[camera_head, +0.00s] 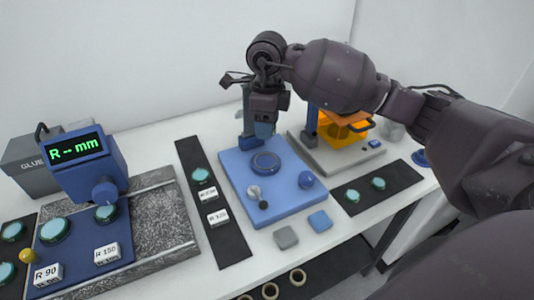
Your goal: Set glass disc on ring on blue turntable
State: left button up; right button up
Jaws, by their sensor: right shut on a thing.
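My right gripper (265,118) comes in from the right and hangs above the blue turntable unit (238,183). It is shut on a small bluish piece (264,130), seemingly the glass disc, which is mostly hidden by the fingers. A dark blue ring (266,162) lies on the blue plate just below the gripper, and a gap shows between them. A blue column (246,125) stands at the plate's back, partly behind the gripper. My left gripper is out of view.
A blue gauge (88,165) reading "R -- mm" stands left. Teal discs lie on dark mats left (201,175) and right (353,196). An orange device (342,125) on a grey base stands close right of the turntable. Grey (286,237) and blue (320,220) squares lie in front.

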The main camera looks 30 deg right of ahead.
aim_at(267, 162)
notch_tip(267, 162, down, 10)
jog(key=shift+r+b, duration=0.25)
jog(key=shift+b, duration=0.05)
dwell(0.3)
